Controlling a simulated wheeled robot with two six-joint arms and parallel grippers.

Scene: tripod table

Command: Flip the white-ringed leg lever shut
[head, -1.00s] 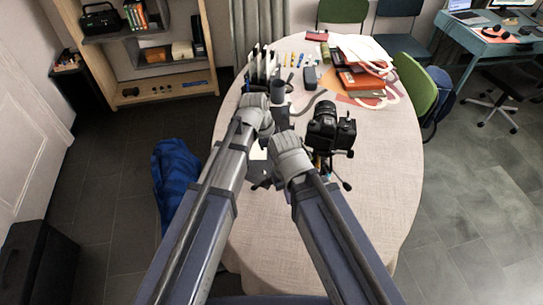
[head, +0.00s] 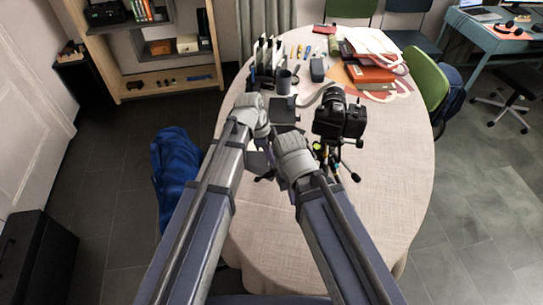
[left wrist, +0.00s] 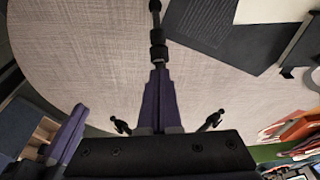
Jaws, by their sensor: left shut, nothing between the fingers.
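A black camera (head: 340,117) stands on a small black tripod (head: 355,177) on the table, right of my grippers. Small coloured bands show on the tripod below the camera, but I cannot make out the white ring or its lever. My left gripper (head: 266,150) is left of the tripod and partly hidden by its own wrist. In the left wrist view its purple fingers (left wrist: 157,75) are together and empty, in line with a black rod (left wrist: 157,38) that has thicker collars. I cannot tell whether they touch. My right wrist hides its fingers in the head view.
The oval table (head: 385,215) is clear at the front and right. Orange folders (head: 370,74) lie at the back right. A green chair (head: 428,78) stands at the right edge.

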